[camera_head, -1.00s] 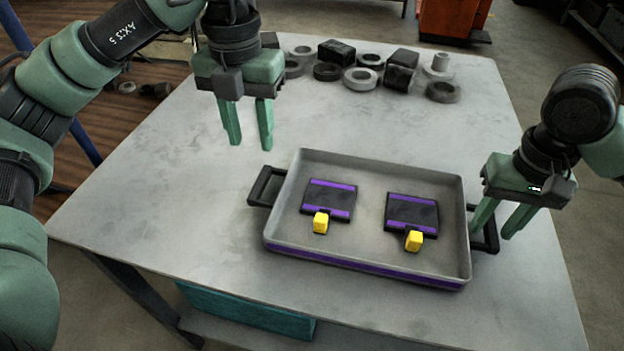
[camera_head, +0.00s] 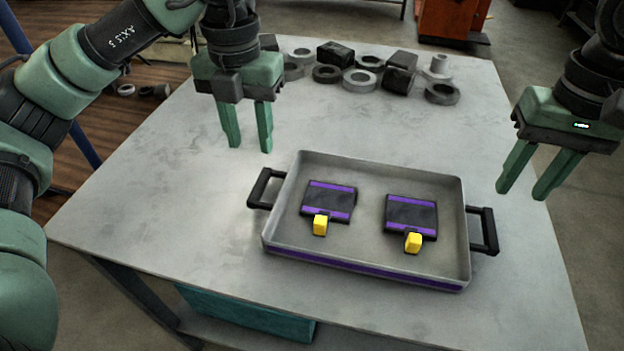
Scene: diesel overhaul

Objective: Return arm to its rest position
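My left gripper (camera_head: 250,140) is open and empty above the table, up and left of the tray. My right gripper (camera_head: 520,190) is open and empty, above and to the right of the tray, clear of its right handle (camera_head: 484,231). The grey metal tray (camera_head: 365,276) with a purple stripe rests on the table. Inside it lie two black and purple blocks, one on the left (camera_head: 331,200) and one on the right (camera_head: 411,215). Each has a yellow tab at its front edge, the left tab (camera_head: 320,225) and the right tab (camera_head: 413,243).
The grey table (camera_head: 160,215) has free room left of the tray and behind it. Several metal rings, such as one ring (camera_head: 360,80), and dark blocks (camera_head: 400,72) lie along the back edge. An orange cabinet (camera_head: 452,18) stands on the floor behind.

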